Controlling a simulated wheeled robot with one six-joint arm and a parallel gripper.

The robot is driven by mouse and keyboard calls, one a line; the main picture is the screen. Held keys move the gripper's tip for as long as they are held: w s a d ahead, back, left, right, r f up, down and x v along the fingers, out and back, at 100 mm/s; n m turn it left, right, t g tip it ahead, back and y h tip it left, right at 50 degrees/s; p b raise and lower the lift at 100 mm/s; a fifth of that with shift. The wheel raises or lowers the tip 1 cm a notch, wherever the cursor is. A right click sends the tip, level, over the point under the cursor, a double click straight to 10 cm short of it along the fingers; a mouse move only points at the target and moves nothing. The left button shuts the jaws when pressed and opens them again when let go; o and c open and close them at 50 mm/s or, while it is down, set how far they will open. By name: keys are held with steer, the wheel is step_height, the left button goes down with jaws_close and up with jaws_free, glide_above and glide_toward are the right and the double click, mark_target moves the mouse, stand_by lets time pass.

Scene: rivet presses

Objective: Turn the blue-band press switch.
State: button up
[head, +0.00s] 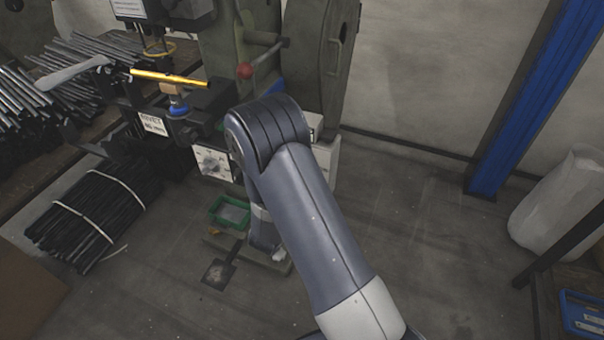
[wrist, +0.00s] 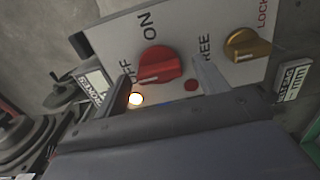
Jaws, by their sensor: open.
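The blue-band press (head: 180,108) stands at the upper left in the head view, with a blue ring under a wooden-looking piece. Its pale switch panel (head: 213,163) sits below the RIVET sign and is partly hidden by my arm. In the wrist view the panel (wrist: 110,42) is close and tilted. Its red switch knob (wrist: 158,62) lies between the words ON and OFF. My gripper (wrist: 164,82) is open, with one finger on each side of the red knob's lower part. Whether the fingers touch the knob cannot be told. The gripper is hidden in the head view.
A yellow knob (wrist: 246,46) marked FREE and LOCK is right of the red knob. A lit lamp (wrist: 135,99) and a small red button (wrist: 191,85) are below. A green tray (head: 230,213) stands on the floor; bundled dark rods (head: 90,217) lie left.

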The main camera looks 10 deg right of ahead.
steer(key=v, duration=1)
steer(key=x, duration=1)
steer(key=shift+w+d, duration=0.2)
steer(key=shift+w, duration=0.1)
steer(key=m+b, duration=1.7)
steer(key=b, duration=0.6)
steer(key=shift+f+b, duration=0.15)
steer(key=shift+b, duration=0.2)
stand_by(1.2)
